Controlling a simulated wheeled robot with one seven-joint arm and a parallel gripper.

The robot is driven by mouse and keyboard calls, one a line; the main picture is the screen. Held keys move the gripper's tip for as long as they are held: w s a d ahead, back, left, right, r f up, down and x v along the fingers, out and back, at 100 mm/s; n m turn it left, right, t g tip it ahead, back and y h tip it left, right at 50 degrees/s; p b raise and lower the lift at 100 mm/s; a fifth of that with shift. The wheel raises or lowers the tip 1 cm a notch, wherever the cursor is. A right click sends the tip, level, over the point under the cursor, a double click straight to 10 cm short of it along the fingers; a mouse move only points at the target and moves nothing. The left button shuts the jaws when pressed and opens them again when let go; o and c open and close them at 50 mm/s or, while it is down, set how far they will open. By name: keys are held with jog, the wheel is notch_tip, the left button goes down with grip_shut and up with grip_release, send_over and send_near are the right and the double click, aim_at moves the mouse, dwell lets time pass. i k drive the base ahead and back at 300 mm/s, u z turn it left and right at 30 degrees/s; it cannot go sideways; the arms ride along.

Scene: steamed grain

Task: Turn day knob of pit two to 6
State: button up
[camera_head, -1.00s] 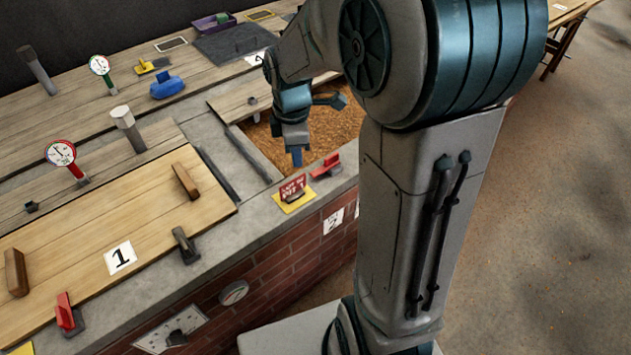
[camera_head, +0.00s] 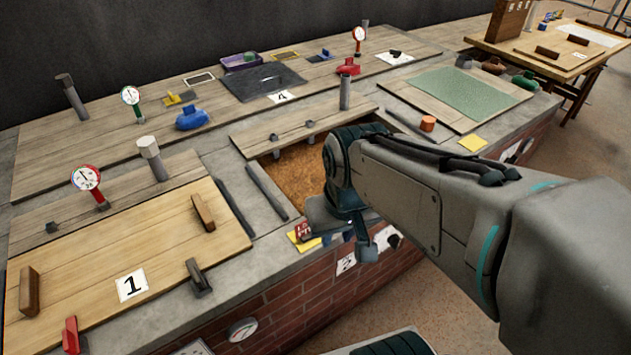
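A dark knob (camera_head: 393,241) sits on a white plate (camera_head: 380,236) on the brick front of the middle pit, partly behind my arm; I take it for the day knob of pit two. Its setting and numbers are too small to read. A white number card (camera_head: 346,264) is left of it on the bricks; its digit is unclear. My gripper (camera_head: 348,240) hangs at the front edge of the middle pit, above the card and left of the knob, apart from it. Its fingers are dark and partly hidden, so I cannot tell if it is open.
The middle pit holds brown grain (camera_head: 300,178), with its boards pushed back. A red sign on a yellow card (camera_head: 304,237) stands beside my gripper. Pit one's wooden lid (camera_head: 95,265) and a front gauge (camera_head: 242,329) are at left. A green-mat pit (camera_head: 465,95) is at right.

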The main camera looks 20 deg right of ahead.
aim_at(394, 239)
jog(key=k, duration=1.25)
jog(key=z, duration=0.75)
jog(key=i, duration=1.25)
jog(key=u, duration=0.15)
